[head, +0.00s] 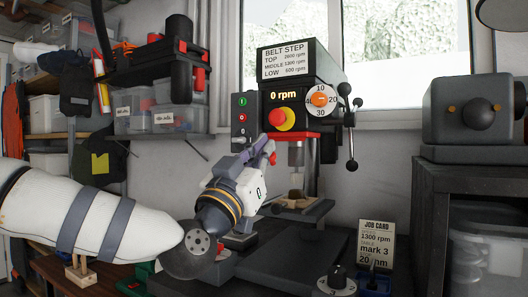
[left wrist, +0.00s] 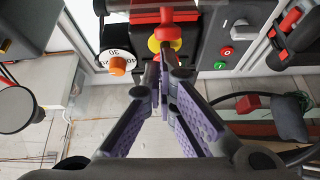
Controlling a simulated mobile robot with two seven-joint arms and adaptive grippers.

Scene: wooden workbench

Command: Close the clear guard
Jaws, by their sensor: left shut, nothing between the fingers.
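The drill press (head: 295,65) stands on the bench with its display reading 0 rpm. The clear guard (head: 296,156) shows as a faint, see-through pane below a red bracket (head: 303,136) under the press head. My left gripper (head: 268,147) is shut and empty, its fingertips just left of the red bracket and below the red stop button (head: 280,116). In the left wrist view the closed fingertips (left wrist: 162,66) point toward the red and yellow stop button (left wrist: 164,38); contact cannot be told. The guard's pane is hard to make out there. My right gripper is not in view.
A button box (head: 243,115) is left of the press head, and a handwheel lever (head: 350,130) is right of it. A wood piece (head: 296,195) sits on the press table. A job card (head: 376,245) stands at front right, beside a dark cabinet (head: 470,172).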

